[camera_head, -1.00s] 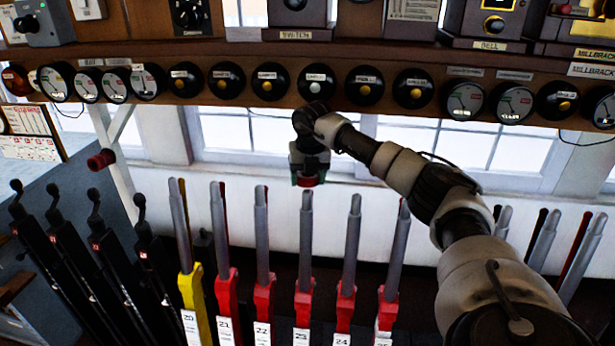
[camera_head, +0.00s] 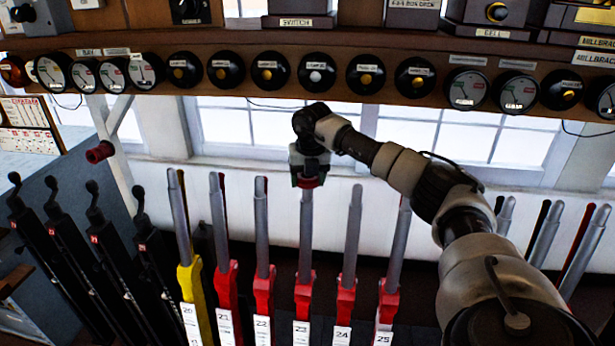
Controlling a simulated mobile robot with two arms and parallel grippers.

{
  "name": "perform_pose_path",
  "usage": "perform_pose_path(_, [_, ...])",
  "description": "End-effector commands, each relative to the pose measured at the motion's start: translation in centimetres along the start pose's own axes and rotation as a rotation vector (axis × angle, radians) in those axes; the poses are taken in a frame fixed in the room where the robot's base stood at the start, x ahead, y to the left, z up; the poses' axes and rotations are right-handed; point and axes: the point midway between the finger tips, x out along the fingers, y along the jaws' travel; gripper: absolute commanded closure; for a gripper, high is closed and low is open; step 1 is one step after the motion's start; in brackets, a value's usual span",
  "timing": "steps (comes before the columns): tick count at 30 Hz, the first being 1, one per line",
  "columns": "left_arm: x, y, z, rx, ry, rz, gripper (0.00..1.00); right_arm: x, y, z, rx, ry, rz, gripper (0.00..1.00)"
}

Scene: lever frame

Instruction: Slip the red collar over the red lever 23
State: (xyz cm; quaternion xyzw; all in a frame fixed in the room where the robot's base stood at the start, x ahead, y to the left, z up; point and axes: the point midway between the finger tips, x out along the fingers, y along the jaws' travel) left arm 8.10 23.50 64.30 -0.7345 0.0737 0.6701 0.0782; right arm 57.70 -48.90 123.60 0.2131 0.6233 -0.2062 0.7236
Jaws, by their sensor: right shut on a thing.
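The red collar (camera_head: 309,182) is held in my right gripper (camera_head: 308,176), which is shut on it and points down. Red lever 23 (camera_head: 305,245) has a grey upright handle, a red lower part and a white number plate. The collar is in line with the top of lever 23, and the handle runs up to its lower edge. The tip of lever 23 is hidden by the collar and gripper, so I cannot tell whether the collar is around it or just in front. My left gripper is not in view.
Red lever 22 (camera_head: 262,235) and red lever 24 (camera_head: 350,240) stand close on either side. Yellow lever 20 (camera_head: 191,290) and black levers are further left. A shelf with round instruments (camera_head: 317,73) runs above my right gripper.

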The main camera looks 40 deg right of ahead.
Motion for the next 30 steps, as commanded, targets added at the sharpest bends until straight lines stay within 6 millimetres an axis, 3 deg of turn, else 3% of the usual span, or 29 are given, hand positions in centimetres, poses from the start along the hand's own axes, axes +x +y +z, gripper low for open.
perform_pose_path(30, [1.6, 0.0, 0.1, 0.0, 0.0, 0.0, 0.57, 2.7, 0.0, -0.8, 0.001, 0.0, 0.0, 0.61])
